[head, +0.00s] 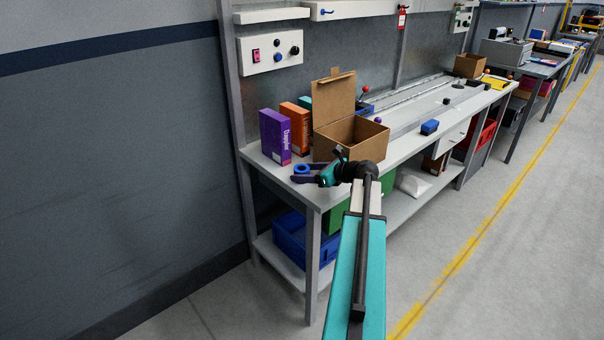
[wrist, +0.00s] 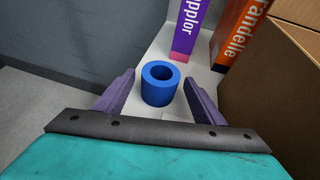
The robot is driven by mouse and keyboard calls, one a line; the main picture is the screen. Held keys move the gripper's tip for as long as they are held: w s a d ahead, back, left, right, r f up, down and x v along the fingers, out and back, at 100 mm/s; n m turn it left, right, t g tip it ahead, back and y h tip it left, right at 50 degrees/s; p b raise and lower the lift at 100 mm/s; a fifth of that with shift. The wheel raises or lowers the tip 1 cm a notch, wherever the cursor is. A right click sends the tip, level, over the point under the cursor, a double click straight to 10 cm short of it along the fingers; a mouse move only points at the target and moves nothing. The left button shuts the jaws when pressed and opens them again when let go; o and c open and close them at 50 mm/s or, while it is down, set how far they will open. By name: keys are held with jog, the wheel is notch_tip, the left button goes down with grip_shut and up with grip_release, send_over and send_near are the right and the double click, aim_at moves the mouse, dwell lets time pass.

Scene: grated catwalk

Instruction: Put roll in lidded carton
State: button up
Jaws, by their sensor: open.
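The blue roll (wrist: 160,84) stands upright on the bench, its round hole facing up in the wrist view. It also shows in the head view (head: 302,169) near the left end of the bench. My gripper (wrist: 159,90) is open, with its two purple fingers on either side of the roll and gaps between; it also shows in the head view (head: 307,173). The brown lidded carton (head: 342,149) stands just beyond my gripper with its lid raised upright at the back. In the wrist view the carton's side (wrist: 270,97) fills the right. The carton's inside is mostly hidden.
A purple box (head: 275,137) and an orange box (head: 296,128) stand behind the roll, left of the carton. A smaller open carton (head: 469,66) stands at the far end. The grey wall is left.

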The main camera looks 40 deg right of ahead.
jog(key=v, duration=0.9)
jog(key=shift+s+r, duration=0.1)
jog(key=shift+s, duration=0.1)
dwell(0.3)
